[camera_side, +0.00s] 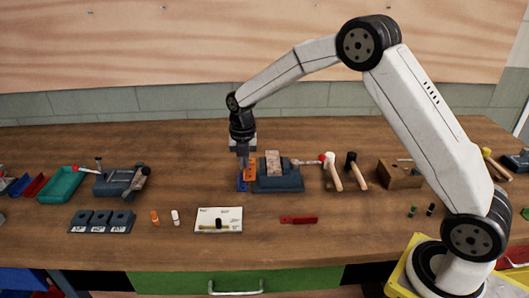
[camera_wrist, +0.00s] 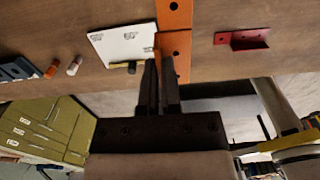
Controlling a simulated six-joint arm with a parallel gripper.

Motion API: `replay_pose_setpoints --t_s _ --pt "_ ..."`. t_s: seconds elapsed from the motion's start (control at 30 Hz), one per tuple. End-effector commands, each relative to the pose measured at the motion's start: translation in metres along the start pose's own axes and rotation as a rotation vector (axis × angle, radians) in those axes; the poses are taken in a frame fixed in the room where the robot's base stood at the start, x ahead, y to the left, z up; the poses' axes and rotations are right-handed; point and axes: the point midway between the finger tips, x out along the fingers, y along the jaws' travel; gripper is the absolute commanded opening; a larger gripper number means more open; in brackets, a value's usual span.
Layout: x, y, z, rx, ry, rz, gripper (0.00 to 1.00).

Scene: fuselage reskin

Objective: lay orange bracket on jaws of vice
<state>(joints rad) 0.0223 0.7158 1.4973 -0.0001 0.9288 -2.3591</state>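The orange bracket (camera_side: 251,170) is an upright-looking orange strip with holes, at my gripper's fingertips in the side view. In the wrist view the orange bracket (camera_wrist: 174,40) runs up from the fingers, and a narrow edge of it shows between them. My gripper (camera_wrist: 159,68) looks shut on it; in the side view my gripper (camera_side: 243,164) points down. The dark blue-grey vice (camera_side: 279,184) stands just right of the bracket, with a pale block (camera_side: 273,162) on top. Contact between bracket and vice cannot be told.
A blue piece (camera_side: 242,182) lies below my gripper. A red bracket (camera_side: 298,219) and a white card (camera_side: 207,216) lie in front. Hammers (camera_side: 332,172) stand right of the vice. A similar vice-like tool (camera_side: 120,182) and a teal tray (camera_side: 61,185) are at left.

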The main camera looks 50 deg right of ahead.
Motion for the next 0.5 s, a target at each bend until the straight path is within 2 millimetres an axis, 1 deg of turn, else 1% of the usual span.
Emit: replay_pose_setpoints --t_s 0.2,0.5 --pt "-0.0027 -0.0044 -0.0043 0.000 0.000 0.000 0.00" --pt "-0.0029 -0.0046 -0.0046 0.000 0.000 0.000 0.00"
